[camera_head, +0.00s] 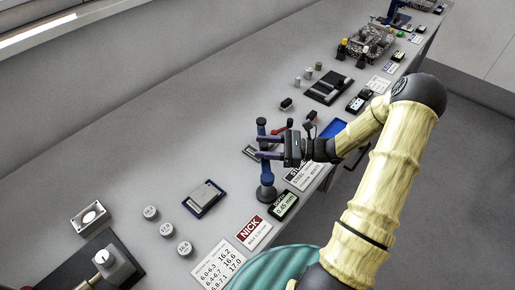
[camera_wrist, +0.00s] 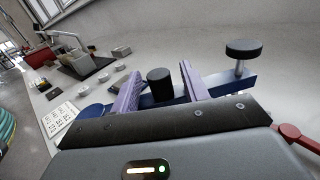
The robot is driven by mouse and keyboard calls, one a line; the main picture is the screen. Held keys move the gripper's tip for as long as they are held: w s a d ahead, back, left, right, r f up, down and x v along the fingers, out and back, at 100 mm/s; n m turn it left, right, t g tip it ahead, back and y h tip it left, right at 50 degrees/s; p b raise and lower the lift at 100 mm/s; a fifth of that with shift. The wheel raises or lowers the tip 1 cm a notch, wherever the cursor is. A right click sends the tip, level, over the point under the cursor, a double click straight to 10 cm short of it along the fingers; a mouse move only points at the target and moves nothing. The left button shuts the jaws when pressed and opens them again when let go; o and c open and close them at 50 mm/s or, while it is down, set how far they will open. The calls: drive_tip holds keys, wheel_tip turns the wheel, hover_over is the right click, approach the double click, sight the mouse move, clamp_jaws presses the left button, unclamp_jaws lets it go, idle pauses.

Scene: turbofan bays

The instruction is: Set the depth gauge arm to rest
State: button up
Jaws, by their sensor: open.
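The depth gauge appears to be the blue stand (camera_head: 266,170) with a dark round base, in the middle of the bench in the head view. In the wrist view a blue bar (camera_wrist: 212,84), apparently its arm, crosses in front of my gripper (camera_wrist: 158,76). A black cylinder (camera_wrist: 160,88) stands between my two purple fingers, which are spread apart. A black knob (camera_wrist: 243,48) on a silver stem rises at the bar's right end. In the head view my gripper (camera_head: 262,147) is beside the blue stand. Contact with the bar cannot be told.
A readout showing 0.45 mm (camera_head: 284,205) and a NICK card (camera_head: 250,228) lie near the stand. A blue-edged tray (camera_head: 203,198) and several round weights (camera_head: 166,230) are to the left. A red handle (camera_wrist: 298,138) is close on the right.

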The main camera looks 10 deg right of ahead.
drive_tip(key=shift+x, duration=1.2)
drive_tip(key=shift+c, duration=0.3)
clamp_jaws()
